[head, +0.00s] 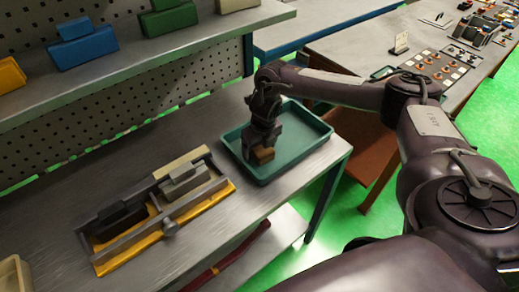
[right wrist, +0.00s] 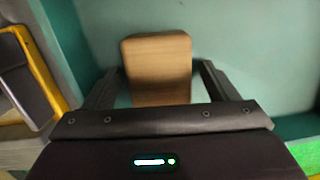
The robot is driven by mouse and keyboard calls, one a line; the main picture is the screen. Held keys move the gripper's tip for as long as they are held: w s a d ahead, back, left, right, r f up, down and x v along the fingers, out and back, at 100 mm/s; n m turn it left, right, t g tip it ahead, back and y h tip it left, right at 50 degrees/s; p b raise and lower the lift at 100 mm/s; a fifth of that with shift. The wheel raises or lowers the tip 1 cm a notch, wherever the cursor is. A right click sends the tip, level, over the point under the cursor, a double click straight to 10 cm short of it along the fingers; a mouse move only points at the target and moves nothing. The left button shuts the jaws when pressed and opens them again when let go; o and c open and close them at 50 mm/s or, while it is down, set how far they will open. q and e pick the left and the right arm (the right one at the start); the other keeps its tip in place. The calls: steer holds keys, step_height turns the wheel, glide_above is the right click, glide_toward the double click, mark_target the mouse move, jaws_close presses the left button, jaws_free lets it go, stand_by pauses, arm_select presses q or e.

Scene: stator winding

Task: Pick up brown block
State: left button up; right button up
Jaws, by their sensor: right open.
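The brown block (head: 263,155) is a small wooden piece in the teal tray (head: 309,163) on the workbench. In the right wrist view, the brown block (right wrist: 158,68) shows upright in the picture between the two dark fingers. My right gripper (head: 257,153) reaches down into the tray at the block. In the right wrist view, the right gripper (right wrist: 160,84) is open, with a finger on either side of the block and a visible gap on each side. The block's lower end is hidden behind the gripper body. My left gripper is not in view.
A yellow-framed fixture (head: 165,213) with grey and black blocks stands left of the tray. A shelf (head: 140,62) with yellow, blue and green blocks hangs above the bench at the back. The tray walls surround the block. A bare bench strip lies between fixture and tray.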

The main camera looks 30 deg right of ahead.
steer(key=c, duration=1.2)
